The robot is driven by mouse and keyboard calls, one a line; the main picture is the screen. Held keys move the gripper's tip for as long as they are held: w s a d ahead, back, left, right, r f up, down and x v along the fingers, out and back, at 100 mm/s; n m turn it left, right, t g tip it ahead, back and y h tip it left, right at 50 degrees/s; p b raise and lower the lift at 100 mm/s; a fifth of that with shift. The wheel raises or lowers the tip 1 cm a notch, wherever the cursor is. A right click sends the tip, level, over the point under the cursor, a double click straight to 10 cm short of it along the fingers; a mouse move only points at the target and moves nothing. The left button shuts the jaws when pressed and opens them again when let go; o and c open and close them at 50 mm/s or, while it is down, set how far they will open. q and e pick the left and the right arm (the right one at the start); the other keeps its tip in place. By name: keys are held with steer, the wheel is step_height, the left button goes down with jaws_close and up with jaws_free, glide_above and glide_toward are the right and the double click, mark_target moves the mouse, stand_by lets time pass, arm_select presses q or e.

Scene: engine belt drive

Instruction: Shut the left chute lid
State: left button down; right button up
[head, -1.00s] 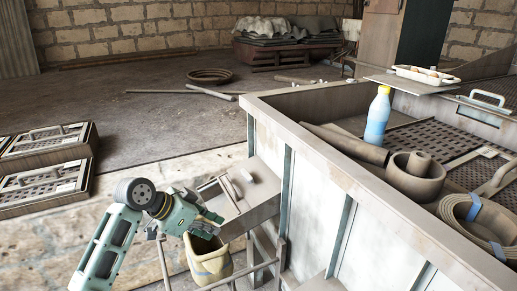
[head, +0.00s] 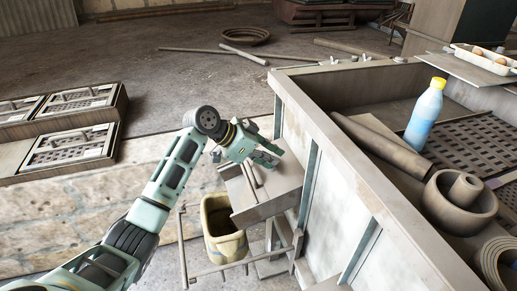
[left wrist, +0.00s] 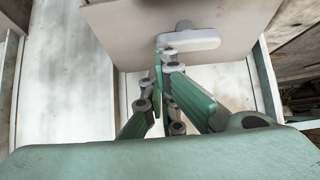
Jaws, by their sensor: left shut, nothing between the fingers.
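The left chute (head: 272,207) is a wooden box on the outer side of the tall bench, above a yellow bin. In the left wrist view a flat beige panel (left wrist: 235,20), which looks like its lid, carries a pale rounded handle (left wrist: 200,43). My left gripper (head: 276,152) is at the chute's far upper edge, close to the bench wall. In the left wrist view my left gripper (left wrist: 165,62) has its fingers together and empty, with the tips right by the handle. Whether they touch it I cannot tell. The lid's angle is unclear in the head view. My right gripper is out of view.
The bench wall (head: 340,190) rises right beside the chute. The yellow bin (head: 222,228) stands below, within a wooden frame (head: 183,250). A blue bottle (head: 425,115) stands inside the bench. Slatted crates (head: 70,145) lie at left. The floor behind is mostly clear.

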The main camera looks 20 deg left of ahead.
arm_select(q)
steer(key=s+a, duration=0.1)
steer(key=s+a+f, duration=0.1)
steer(key=shift+s+a+f+p, duration=0.1)
steer(key=shift+s+a+p, duration=0.1)
steer(key=shift+a+p, duration=0.15)
steer(key=shift+w+a+f, duration=0.1)
steer(key=shift+f, duration=0.1)
steer(key=s+a+f, duration=0.2)
steer(key=s+a, duration=0.3)
steer(key=a, duration=0.2)
steer(key=shift+f, duration=0.25)
steer(key=shift+a, duration=0.1)
